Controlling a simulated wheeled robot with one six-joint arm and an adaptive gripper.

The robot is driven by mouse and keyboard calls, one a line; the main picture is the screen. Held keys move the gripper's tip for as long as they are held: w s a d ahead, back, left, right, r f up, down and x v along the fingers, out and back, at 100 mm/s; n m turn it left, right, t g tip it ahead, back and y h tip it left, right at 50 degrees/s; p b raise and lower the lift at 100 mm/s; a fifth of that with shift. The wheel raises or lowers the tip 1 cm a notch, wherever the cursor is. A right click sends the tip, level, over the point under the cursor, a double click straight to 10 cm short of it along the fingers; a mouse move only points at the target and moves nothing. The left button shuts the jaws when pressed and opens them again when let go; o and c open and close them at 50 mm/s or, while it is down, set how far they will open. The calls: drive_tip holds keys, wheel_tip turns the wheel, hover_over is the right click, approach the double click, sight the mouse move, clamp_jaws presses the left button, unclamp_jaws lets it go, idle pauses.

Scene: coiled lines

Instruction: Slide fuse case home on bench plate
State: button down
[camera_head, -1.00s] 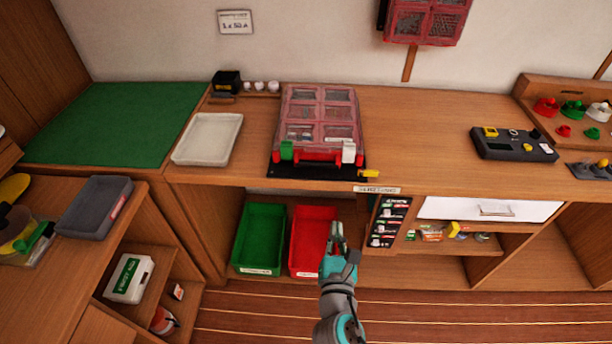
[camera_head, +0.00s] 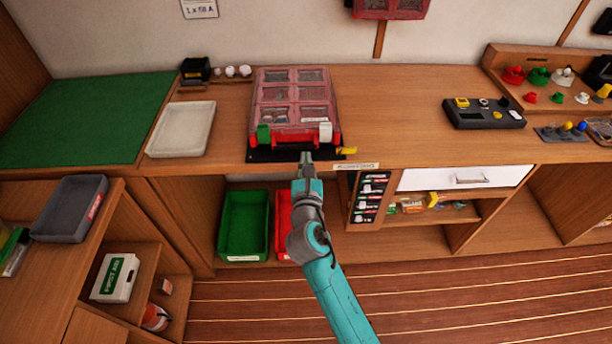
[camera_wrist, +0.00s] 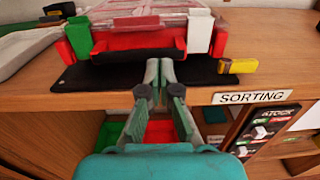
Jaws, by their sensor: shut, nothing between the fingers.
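The fuse case (camera_head: 292,100) is a red case with a clear compartmented lid, lying on the bench with its front toward me. It has a green latch (camera_head: 263,134) at left and a white latch (camera_head: 325,132) at right. The black bench plate (camera_head: 290,154) shows under its front edge, with a yellow piece (camera_head: 347,151) at the plate's right end. In the wrist view the case's red front (camera_wrist: 140,41) stands just beyond my fingers. My gripper (camera_head: 306,157) is shut and empty at the plate's front edge; whether it touches the plate I cannot tell.
A white tray (camera_head: 181,129) and green mat (camera_head: 80,125) lie left of the case. A black device (camera_head: 484,113) sits to the right. Below the bench are a green bin (camera_head: 244,224) and a partly hidden red bin (camera_head: 284,214).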

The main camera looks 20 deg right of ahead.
sight(306, 147)
drive_tip(key=shift+x, duration=1.3)
drive_tip(key=shift+x, duration=1.9)
drive_tip(key=shift+s+r, duration=0.1)
